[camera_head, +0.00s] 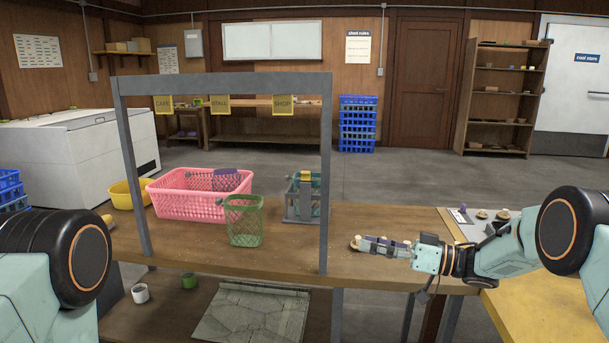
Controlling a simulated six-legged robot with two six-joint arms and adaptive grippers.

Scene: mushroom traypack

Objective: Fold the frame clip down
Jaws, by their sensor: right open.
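A small grey upright frame (288,206) stands on the wooden bench, left of my right gripper. A yellow piece (305,176) sits at its top; it may be the clip, but it is too small to tell its fold. A teal-green mesh container (316,196) stands in or behind the frame. My right gripper (370,246) is open, low over the bench and pointing left, apart from the frame. A pale mushroom-like thing (354,242) shows at its fingertips; I cannot tell whether they touch. My left gripper is out of view.
A pink basket (185,207), a green basket (244,222) and a yellow bowl (124,196) stand on the bench's left part. Bare bench (380,215) lies behind the gripper.

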